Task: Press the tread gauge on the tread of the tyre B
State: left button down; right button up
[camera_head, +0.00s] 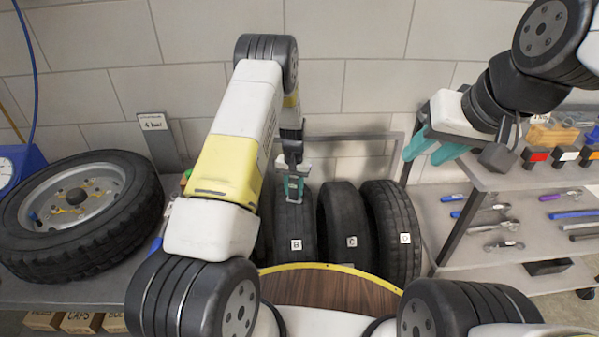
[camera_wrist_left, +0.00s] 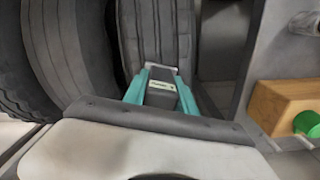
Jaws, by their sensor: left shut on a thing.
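Tyre B (camera_head: 290,225) stands upright in the row, with its white "B" label low on the tread. My left gripper (camera_head: 294,188) is over the upper part of this tread. It is shut on the tread gauge, a small dark block with a pale display (camera_wrist_left: 161,90), seen between the teal fingers (camera_wrist_left: 160,88) in the left wrist view. The gauge's light metal end points at a tyre tread (camera_wrist_left: 157,35); I cannot tell whether it touches. My right gripper (camera_head: 432,148) has its teal fingers apart and empty, beside the shelf at the right.
Tyre C (camera_head: 345,225) and another labelled tyre (camera_head: 392,230) stand to the right of tyre B. A wheel (camera_head: 75,220) lies on the left bench. A shelf unit (camera_head: 465,170) with tools is at the right. A wooden block (camera_wrist_left: 280,107) shows in the left wrist view.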

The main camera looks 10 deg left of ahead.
aim_at(294, 180)
pick_arm(q)
jog(key=shift+r, duration=2.95)
